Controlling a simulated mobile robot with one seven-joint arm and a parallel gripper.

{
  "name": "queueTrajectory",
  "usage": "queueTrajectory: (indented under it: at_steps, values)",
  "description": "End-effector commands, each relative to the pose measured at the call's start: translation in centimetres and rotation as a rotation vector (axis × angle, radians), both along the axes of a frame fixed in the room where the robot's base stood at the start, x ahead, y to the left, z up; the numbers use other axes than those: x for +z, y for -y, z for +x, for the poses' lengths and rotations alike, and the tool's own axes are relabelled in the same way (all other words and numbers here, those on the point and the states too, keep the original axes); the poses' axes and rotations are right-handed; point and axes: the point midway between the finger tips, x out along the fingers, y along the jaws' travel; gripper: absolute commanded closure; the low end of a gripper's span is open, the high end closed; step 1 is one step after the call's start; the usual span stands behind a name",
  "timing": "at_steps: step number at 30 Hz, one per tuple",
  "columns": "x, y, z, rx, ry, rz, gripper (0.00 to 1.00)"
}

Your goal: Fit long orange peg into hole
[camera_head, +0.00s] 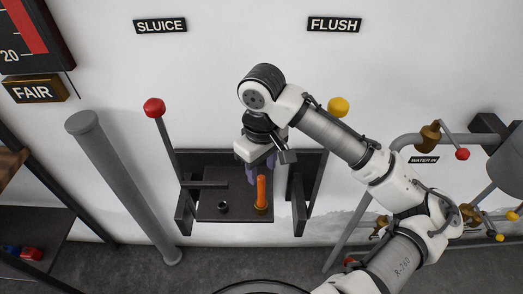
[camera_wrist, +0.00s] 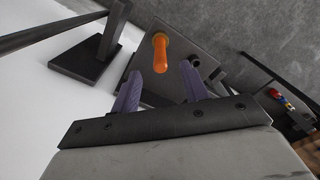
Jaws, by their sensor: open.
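The long orange peg (camera_head: 261,191) stands upright on the dark shelf plate (camera_head: 228,207) between the two lever posts, its foot in a brownish ring. An empty dark ring or hole (camera_head: 222,207) sits on the same plate to its left. My gripper (camera_head: 262,172) is above and just behind the peg in the head view, pointing down. In the wrist view the peg (camera_wrist: 160,53) shows beyond the open purple fingers (camera_wrist: 158,88), nearer the left one, apart from both. The dark hole (camera_wrist: 195,60) shows to the right of the peg.
A red-knobbed lever (camera_head: 154,108) stands left of the shelf and a yellow-knobbed lever (camera_head: 338,107) to its right. Dark brackets (camera_head: 299,203) flank the plate. A thick grey pipe (camera_head: 120,185) leans at the left. Pipes and valves (camera_head: 430,135) are on the right.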

Motion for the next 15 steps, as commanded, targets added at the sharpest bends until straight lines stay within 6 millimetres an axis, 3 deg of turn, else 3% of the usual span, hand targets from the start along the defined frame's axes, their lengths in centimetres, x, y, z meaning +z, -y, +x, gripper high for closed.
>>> queueTrajectory:
  at_steps: [6, 15]
  values:
    - [-4.1, 0.0, -0.1, -0.001, -0.001, 0.0, 0.55]
    - [-6.9, 0.0, 0.0, 0.0, 0.001, 0.0, 0.55]
